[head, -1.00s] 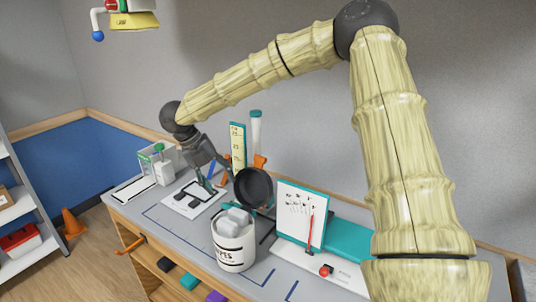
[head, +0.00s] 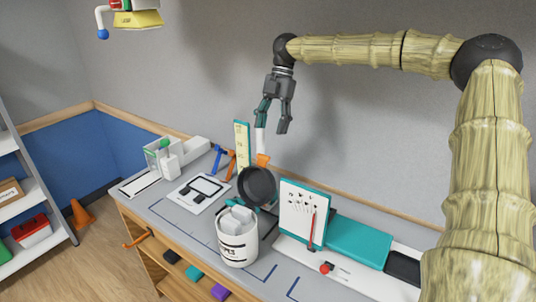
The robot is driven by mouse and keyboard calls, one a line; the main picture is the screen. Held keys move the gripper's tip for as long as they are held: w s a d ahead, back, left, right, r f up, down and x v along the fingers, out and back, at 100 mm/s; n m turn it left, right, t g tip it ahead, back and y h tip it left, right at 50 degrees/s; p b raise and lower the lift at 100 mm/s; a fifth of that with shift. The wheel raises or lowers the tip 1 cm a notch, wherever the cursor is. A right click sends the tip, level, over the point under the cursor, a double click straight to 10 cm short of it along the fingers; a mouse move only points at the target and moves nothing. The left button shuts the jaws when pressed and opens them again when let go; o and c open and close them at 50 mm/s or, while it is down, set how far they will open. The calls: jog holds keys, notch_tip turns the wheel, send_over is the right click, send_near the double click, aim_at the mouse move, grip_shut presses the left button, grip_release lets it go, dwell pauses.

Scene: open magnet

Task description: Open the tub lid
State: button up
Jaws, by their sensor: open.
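The white tub (head: 237,250), with dark lettering, stands on the grey bench top and holds pale folded pieces that show at its open mouth. A dark round lid (head: 259,186) stands tilted up at the back of the tub's rim, clear of the mouth. Its hinge is too small to make out. My gripper (head: 272,124) is open and empty, pointing down in the air above and behind the lid, apart from it.
A white board with a red pointer (head: 304,214) and a teal block (head: 357,243) stand right of the tub. A yellow-and-teal upright strip (head: 242,147) and orange and blue tools stand behind.

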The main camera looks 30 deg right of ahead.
jog(key=p+x, duration=0.3)
jog(key=x, duration=0.7)
jog(key=shift+a, duration=0.2)
jog(key=c, duration=0.3)
jog(key=shift+d, duration=0.2)
grip_shut()
jog(key=shift+a, duration=0.2)
